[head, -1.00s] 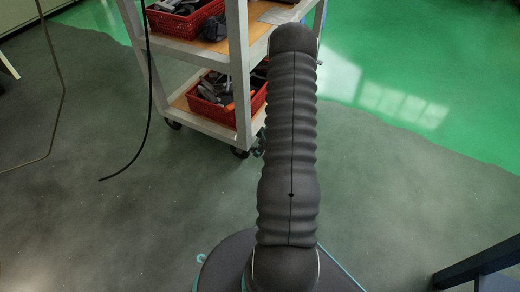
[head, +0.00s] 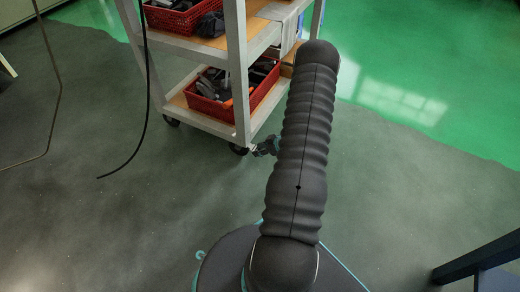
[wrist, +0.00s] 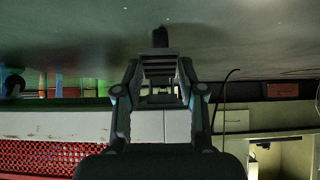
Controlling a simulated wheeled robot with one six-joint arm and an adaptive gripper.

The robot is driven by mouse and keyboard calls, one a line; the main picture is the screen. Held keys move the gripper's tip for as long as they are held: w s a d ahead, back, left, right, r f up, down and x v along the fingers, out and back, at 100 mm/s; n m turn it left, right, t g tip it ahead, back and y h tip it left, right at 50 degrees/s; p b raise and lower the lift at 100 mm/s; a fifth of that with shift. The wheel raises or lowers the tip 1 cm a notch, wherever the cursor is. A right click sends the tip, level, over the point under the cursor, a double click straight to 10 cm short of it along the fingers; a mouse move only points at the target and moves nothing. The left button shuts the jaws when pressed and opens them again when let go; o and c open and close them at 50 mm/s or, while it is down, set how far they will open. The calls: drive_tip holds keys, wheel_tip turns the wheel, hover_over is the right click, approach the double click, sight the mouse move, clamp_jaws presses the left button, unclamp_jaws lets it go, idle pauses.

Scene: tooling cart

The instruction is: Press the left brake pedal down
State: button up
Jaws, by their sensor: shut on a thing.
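The brake pedals are too small to make out. The cart's near corner caster (head: 239,149) shows as a small dark wheel under the white cart leg in the head view. My gripper (head: 265,147) is low, just right of that caster, partly hidden behind my arm; I cannot tell whether it touches a pedal. In the upside-down wrist view, my gripper's fingers (wrist: 160,68) come together, and a small dark piece (wrist: 160,38) shows at their tips against the floor. The jaws are shut on it, and what it is is unclear.
The white cart (head: 237,70) carries red bins, the lower one (head: 211,108) full of parts. A black cable (head: 146,100) hangs left of it. A dark blue frame (head: 475,265) stands at lower right. Open floor lies in front of the cart.

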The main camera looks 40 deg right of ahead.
drive_tip(key=shift+a+f, duration=0.1)
drive_tip(key=o, duration=1.1)
drive_tip(key=shift+o, duration=0.2)
drive_tip(key=v, duration=1.2)
